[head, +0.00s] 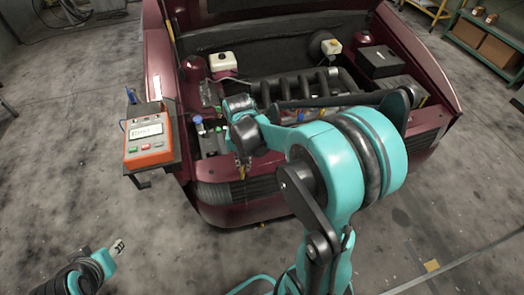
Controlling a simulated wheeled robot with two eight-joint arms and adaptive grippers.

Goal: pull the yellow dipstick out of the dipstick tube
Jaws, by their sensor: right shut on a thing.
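My right arm reaches over the front of the dark red car into the engine bay. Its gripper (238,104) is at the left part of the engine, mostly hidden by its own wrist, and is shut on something. I cannot make out the yellow dipstick or the dipstick tube; the wrist and arm cover that area. My left gripper (117,246) is low at the left, over bare floor and well away from the car. Its fingers are too small to tell whether they are open.
An orange tester (148,140) stands on a dark side shelf left of the car.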

